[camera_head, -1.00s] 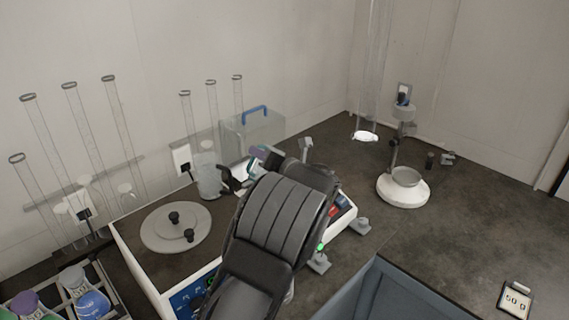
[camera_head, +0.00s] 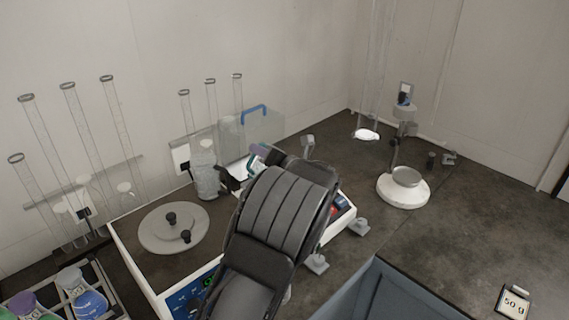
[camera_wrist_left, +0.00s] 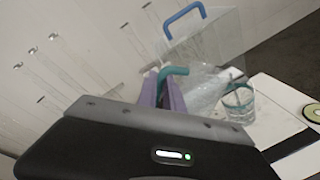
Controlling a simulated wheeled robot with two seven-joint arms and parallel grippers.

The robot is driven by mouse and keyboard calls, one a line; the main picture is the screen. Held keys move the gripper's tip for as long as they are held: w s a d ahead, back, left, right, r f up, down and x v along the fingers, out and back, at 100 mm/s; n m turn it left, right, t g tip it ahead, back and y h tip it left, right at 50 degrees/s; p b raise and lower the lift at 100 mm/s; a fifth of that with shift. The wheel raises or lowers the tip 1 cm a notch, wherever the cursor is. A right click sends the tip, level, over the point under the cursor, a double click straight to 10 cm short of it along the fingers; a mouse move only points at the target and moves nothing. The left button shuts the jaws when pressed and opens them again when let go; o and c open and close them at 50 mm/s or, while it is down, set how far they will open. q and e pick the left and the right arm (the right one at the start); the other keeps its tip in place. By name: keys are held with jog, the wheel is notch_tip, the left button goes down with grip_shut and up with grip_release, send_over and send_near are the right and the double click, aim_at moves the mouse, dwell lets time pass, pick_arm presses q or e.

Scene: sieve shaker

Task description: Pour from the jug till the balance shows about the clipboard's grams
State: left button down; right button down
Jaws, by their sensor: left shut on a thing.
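My left gripper (camera_head: 258,157), with purple fingertips, is shut on the jug's teal handle (camera_wrist_left: 172,71) in the left wrist view. The clear jug body (camera_wrist_left: 203,88) lies just right of the fingers; its tilt and contents are hard to tell. A clear beaker (camera_wrist_left: 238,104) with a dark teal rim is close beside the jug, beside a white flat top (camera_wrist_left: 290,118). I cannot tell if that is the balance, and no balance reading is legible. My right gripper is not in view.
A white box with a round grey lid (camera_head: 174,228) stands left of my arm, with a clear bottle (camera_head: 205,178) behind it. Tall glass cylinders (camera_head: 120,120) and a blue-handled clear box (camera_head: 262,128) line the wall. A round white stand (camera_head: 403,192) is right.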

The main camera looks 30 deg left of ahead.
pick_arm(q)
jog(key=shift+r, duration=0.15)
jog(key=shift+s, duration=0.15)
jog(key=shift+a, duration=0.1)
